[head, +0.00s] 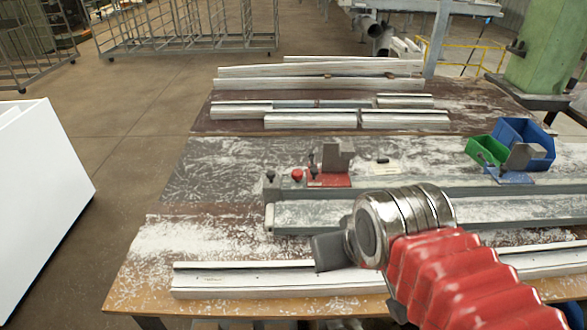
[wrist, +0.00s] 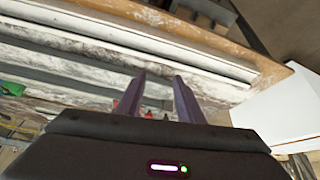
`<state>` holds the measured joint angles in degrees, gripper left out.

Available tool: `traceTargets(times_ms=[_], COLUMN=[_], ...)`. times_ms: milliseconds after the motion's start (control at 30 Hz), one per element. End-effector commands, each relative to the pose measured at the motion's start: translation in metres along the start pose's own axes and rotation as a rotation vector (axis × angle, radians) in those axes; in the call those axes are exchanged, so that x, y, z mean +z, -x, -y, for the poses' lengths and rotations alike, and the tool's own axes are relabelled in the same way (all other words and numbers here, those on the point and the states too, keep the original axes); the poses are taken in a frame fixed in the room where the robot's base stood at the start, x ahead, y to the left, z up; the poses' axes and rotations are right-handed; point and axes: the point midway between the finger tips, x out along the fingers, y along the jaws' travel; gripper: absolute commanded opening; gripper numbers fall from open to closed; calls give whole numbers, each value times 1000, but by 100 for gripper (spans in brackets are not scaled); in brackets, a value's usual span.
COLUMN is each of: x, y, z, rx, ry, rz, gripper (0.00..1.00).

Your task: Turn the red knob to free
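The small red knob (head: 297,174) stands on the far side of the clamp rail (head: 420,190), left of a red plate (head: 335,181) bearing a grey block. Dark knobs stand on both sides of it. My gripper shows in the wrist view (wrist: 160,78) with its two dark fingers apart and nothing between their tips. In the head view, my wrist hangs over the near side of the bench, nearer than the red knob and to its right; the fingers cannot be made out there. A bit of red shows beside the left finger in the wrist view; I cannot tell whether it is the knob.
A long pale profile (head: 230,280) lies along the bench's near edge. Several more profiles (head: 310,121) lie at the back. A green bin (head: 486,151) and a blue bin (head: 535,135) stand at the right. A white box-like cabinet (head: 40,190) stands left of the bench.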

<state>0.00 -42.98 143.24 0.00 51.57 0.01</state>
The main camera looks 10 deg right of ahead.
Motion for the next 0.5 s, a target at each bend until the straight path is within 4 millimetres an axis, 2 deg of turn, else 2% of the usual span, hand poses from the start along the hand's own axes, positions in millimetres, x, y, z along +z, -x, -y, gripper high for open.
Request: traceTargets(times_ms=[133,267,500], x=[-5,-19,-65], y=[2,4,6], z=[0,-2,-4], rx=[2,10,45], ry=[-9,-42,-154], rz=[4,19,63], gripper=[45,45,45])
